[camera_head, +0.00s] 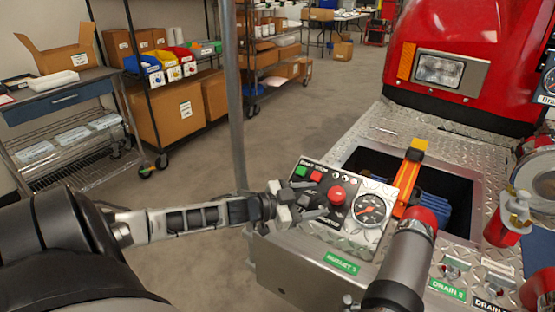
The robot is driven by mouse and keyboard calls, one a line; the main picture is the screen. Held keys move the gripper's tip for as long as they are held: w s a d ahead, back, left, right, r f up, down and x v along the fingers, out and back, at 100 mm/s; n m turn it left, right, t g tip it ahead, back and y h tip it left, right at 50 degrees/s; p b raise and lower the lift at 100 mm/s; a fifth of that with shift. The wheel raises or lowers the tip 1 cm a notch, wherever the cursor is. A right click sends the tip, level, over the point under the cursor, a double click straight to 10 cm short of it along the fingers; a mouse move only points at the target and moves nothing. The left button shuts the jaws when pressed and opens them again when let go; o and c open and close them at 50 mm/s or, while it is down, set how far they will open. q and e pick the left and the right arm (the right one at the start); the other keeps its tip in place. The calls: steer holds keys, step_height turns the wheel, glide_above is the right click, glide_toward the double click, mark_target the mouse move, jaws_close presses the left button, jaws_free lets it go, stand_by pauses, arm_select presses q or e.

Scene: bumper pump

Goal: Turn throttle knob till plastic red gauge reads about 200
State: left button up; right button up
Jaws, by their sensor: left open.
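The control panel (348,183) sits on the metal bumper. It carries a round red knob (337,195), which I cannot surely tell is the throttle knob, as its label is too small to read. The round gauge (369,210) is right of the knob, with a dark rim and a red-and-white face; its reading is too small to make out. My left gripper (313,206) is open at the panel's left side, its fingers pointing right towards the red knob. It covers part of the panel, and I cannot tell whether it touches anything. My right gripper is out of view.
A green button (301,171) and a red button (316,176) are at the panel's upper left. An orange-yellow handle (408,179) stands right of the gauge. A grey cylinder with a red top (402,258) rises in front. Shelves with boxes (165,112) stand behind at left.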

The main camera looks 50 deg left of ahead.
arm_select(q)
steer(key=p+v, duration=0.1)
steer(key=v, duration=0.9)
steer(key=shift+s+a, duration=0.2)
steer(key=s+d+f+n+g+y, duration=0.5)
steer(key=d+f, duration=0.3)
steer(key=d, duration=0.3)
steer(key=s+d+r+n+g+y, duration=0.1)
steer(key=s+d+r+g, duration=0.1)
steer(key=s+d+g, duration=0.65)
steer(key=w+d+f+t+h, duration=0.2)
steer(key=d+f+t, duration=0.5)
steer(key=f+t, duration=0.1)
steer(key=shift+w, duration=0.15)
